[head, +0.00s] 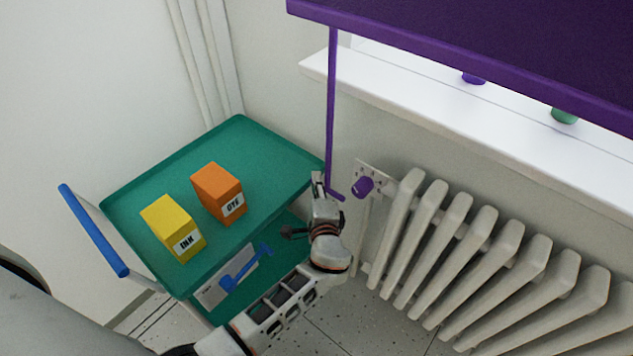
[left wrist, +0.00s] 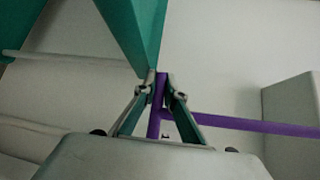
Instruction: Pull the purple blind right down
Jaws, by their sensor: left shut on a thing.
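The purple blind (head: 480,40) hangs at the top right of the head view, its lower edge above the window sill. A thin purple rod (head: 331,110) hangs from the blind's left end, with a short crosspiece at its lower end. My left gripper (head: 319,184) is shut on the rod near that lower end. In the left wrist view the purple rod (left wrist: 159,105) stands between the fingers of my gripper (left wrist: 162,92), and a purple bar (left wrist: 250,126) runs off to the right. My right gripper is not in view.
A green trolley (head: 150,190) with a yellow INK box (head: 172,228) and an orange DYE box (head: 218,193) stands left of the gripper. A white radiator (head: 470,240) with a purple knob (head: 363,187) is at the right, below the white sill (head: 450,115).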

